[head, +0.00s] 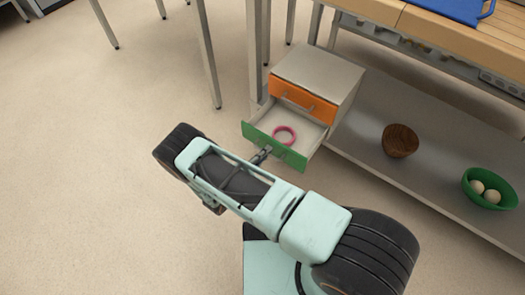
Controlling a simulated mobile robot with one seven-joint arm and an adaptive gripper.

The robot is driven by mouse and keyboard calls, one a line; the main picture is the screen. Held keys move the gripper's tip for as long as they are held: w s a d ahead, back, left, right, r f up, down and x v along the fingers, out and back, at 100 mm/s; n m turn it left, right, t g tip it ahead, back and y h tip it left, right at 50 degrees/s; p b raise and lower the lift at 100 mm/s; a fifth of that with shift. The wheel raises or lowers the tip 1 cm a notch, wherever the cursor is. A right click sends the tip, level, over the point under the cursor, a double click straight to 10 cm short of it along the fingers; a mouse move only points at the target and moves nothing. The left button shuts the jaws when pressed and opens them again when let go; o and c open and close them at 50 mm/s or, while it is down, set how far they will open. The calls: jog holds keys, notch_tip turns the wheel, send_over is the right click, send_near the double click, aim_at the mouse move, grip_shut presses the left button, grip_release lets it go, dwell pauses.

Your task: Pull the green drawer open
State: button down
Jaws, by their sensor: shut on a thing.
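The green drawer (289,157) is the lower drawer of a small grey cabinet (322,67). It stands out from the cabinet, so its inside shows. A pink ring (284,135) lies in it. My gripper (264,154) is at the green front and is shut on the drawer's handle. The handle itself is mostly hidden by my gripper and arm. The orange drawer (301,100) above is closed.
The cabinet stands at the left end of a grey low shelf under a wooden-topped bench (430,28). A brown wooden bowl (400,141) and a green bowl (490,188) with two pale balls stand on the shelf. The floor to the left is clear.

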dwell(0.3)
jog(key=c, duration=2.3)
grip_release()
jog(key=shift+c, duration=0.2)
jog(key=shift+s+a, duration=0.1)
jog(key=v, duration=1.1)
jog(key=shift+s+a, duration=0.25)
jog(key=shift+s, duration=0.1)
